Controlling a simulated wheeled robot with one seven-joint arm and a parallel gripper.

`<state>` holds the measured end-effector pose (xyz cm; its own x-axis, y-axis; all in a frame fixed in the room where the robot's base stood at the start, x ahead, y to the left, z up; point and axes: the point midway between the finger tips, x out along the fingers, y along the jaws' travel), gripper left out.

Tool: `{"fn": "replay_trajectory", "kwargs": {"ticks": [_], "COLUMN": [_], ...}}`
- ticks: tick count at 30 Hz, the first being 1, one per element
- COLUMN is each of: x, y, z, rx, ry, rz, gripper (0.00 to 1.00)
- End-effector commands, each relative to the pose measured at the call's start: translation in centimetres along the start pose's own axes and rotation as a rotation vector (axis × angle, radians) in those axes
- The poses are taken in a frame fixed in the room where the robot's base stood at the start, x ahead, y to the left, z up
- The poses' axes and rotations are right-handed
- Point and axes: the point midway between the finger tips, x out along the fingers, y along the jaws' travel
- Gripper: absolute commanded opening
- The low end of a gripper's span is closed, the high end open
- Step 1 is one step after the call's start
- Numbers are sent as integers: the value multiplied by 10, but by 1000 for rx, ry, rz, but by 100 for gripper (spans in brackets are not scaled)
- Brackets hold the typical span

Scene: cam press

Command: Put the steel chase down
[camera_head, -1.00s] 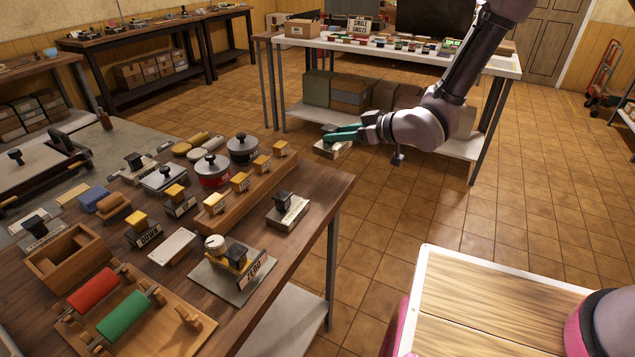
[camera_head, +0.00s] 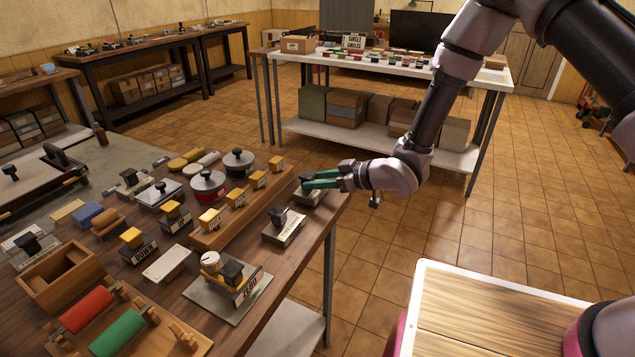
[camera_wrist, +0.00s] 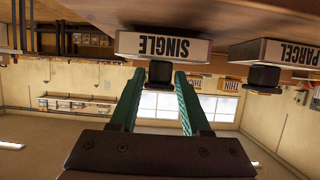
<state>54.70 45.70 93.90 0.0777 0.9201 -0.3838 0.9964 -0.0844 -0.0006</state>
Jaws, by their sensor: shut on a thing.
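The steel chase (camera_head: 310,196) is a pale block with a black knob, and it reads SINGLE in the wrist view (camera_wrist: 163,47), which is upside down. My gripper (camera_head: 305,181) has green fingers and is shut on the black knob (camera_wrist: 160,73). The chase is at the far right corner of the wooden table (camera_head: 318,228), over or on its top. I cannot tell whether its base touches the wood. My fingers hide part of the knob in the head view.
A similar block (camera_head: 284,231), reading PARCEL in the wrist view (camera_wrist: 276,53), stands nearby on the table. A wooden rail (camera_head: 247,205) with yellow-topped stamps lies to the left. The table's right edge is close. A white-topped table (camera_head: 481,77) stands behind.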

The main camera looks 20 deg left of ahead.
Motion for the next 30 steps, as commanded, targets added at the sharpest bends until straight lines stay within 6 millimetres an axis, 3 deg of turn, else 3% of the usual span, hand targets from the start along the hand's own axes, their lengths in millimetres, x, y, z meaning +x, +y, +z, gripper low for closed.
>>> {"fn": "replay_trajectory", "kwargs": {"ticks": [11,12,14,15,25,30], "x": [3,3,3,3,2,-19], "y": [1,0,0,0,0,2], "z": [6,8,7,7,5,5], "rx": [-2,0,-1,-1,-1,1], "ry": [4,1,1,1,1,0], "rz": [1,1,1,1,1,4], "gripper": [0,51,74,77,77,77]}}
